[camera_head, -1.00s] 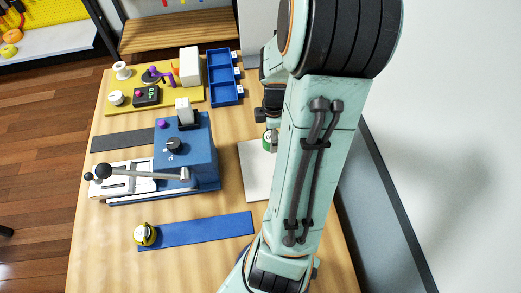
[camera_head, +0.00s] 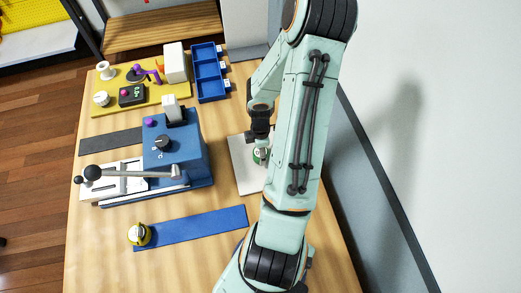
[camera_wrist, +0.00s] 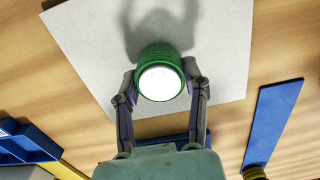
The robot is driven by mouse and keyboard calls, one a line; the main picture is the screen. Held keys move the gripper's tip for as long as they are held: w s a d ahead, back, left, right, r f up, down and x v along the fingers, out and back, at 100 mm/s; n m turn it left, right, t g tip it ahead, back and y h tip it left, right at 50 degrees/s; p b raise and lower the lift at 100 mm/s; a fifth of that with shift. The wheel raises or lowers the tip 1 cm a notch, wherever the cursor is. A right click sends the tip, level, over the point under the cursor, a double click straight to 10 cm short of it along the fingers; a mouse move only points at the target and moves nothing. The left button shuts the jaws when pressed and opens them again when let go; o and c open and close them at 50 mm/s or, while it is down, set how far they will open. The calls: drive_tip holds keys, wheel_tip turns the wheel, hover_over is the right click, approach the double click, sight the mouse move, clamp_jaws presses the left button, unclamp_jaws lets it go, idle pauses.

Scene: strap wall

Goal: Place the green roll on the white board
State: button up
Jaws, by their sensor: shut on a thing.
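The green roll (camera_wrist: 159,72) has a bright white round end and sits between my gripper's fingers in the wrist view. My gripper (camera_wrist: 160,78) is shut on it from both sides. The white board (camera_wrist: 85,35) lies flat on the table behind the roll in that view, with a shadow of gripper and roll on it. In the head view the white board (camera_head: 241,172) is partly hidden by my arm. The green roll (camera_head: 258,156) shows there at my gripper (camera_head: 261,152), over the board. I cannot tell whether the roll touches the board.
A blue strip (camera_head: 205,228) with a yellow roll (camera_head: 139,234) lies in front. A blue machine with a lever (camera_head: 177,150) stands left of the board. A blue tray (camera_head: 210,73) and a yellow board with parts (camera_head: 117,106) are at the back. A wall rises on the right.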

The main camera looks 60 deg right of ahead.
drive_tip(key=shift+f, duration=0.15)
drive_tip(key=o, duration=1.2)
drive_tip(key=shift+c, duration=0.2)
wheel_tip(320, 180, up, 12)
drive_tip(key=w+a+r+m, duration=0.1)
drive_tip(key=a+r+m, duration=0.1)
drive_tip(key=a+r, duration=0.35)
drive_tip(key=w+a+r+m, duration=0.2)
drive_tip(key=a, duration=0.6)
drive_tip(key=s+a+r+m, duration=0.3)
drive_tip(key=s+a, duration=0.3)
drive_tip(key=a, duration=0.5)
drive_tip(key=shift+s+a+r+m+y, duration=0.15)
drive_tip(key=shift+s+a+m+y, duration=0.15)
drive_tip(key=shift+m+y, duration=0.1)
drive_tip(key=shift+d, duration=0.1)
